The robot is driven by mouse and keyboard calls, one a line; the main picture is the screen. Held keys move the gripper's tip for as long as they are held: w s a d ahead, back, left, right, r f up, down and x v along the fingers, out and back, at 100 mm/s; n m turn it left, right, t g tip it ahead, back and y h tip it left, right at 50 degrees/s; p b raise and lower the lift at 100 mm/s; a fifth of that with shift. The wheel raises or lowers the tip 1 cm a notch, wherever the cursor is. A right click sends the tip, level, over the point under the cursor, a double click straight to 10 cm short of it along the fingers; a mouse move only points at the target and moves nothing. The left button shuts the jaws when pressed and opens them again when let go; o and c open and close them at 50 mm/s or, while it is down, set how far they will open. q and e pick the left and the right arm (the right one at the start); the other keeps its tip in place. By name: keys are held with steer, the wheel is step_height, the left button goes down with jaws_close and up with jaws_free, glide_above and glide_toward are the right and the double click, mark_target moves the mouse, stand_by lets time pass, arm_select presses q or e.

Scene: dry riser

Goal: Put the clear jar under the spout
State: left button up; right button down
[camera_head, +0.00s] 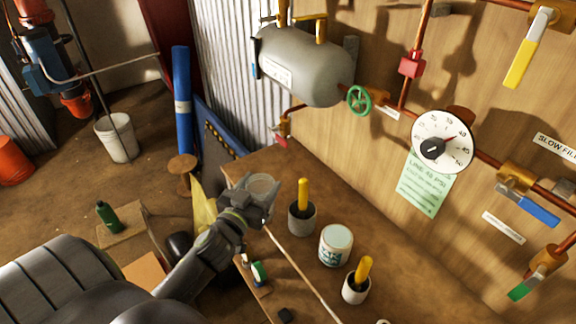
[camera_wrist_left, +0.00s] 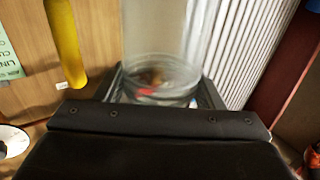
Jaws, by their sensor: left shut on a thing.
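My left gripper (camera_head: 256,200) is shut on the clear jar (camera_head: 262,184) near the far left corner of the wooden bench. The jar's round rim shows between the fingers in the head view. In the left wrist view the see-through jar (camera_wrist_left: 165,55) stands between the fingers. I cannot tell whether its base touches the bench. A small spout with a red part (camera_head: 283,130) hangs from a copper pipe below the grey tank (camera_head: 300,67), behind and slightly right of the jar. The jar is apart from the spout in the picture. My right gripper is not in view.
A green wheel valve (camera_head: 359,100) juts from the wall.

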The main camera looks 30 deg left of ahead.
arm_select(q)
steer(key=w+a+f+b, duration=0.1)
steer(key=w, duration=0.6)
steer(key=w+a+f+b, duration=0.1)
steer(key=w+f, duration=0.1)
steer(key=w, duration=0.5)
steer(key=shift+w+a+f, duration=0.15)
steer(key=shift+w+f, duration=0.15)
steer(key=shift+w, duration=0.05)
steer(key=shift+s+f+b, duration=0.1)
steer(key=shift+f+b, duration=0.05)
steer(key=shift+b, duration=0.3)
steer(key=o, duration=1.3)
steer(key=shift+o, duration=0.2)
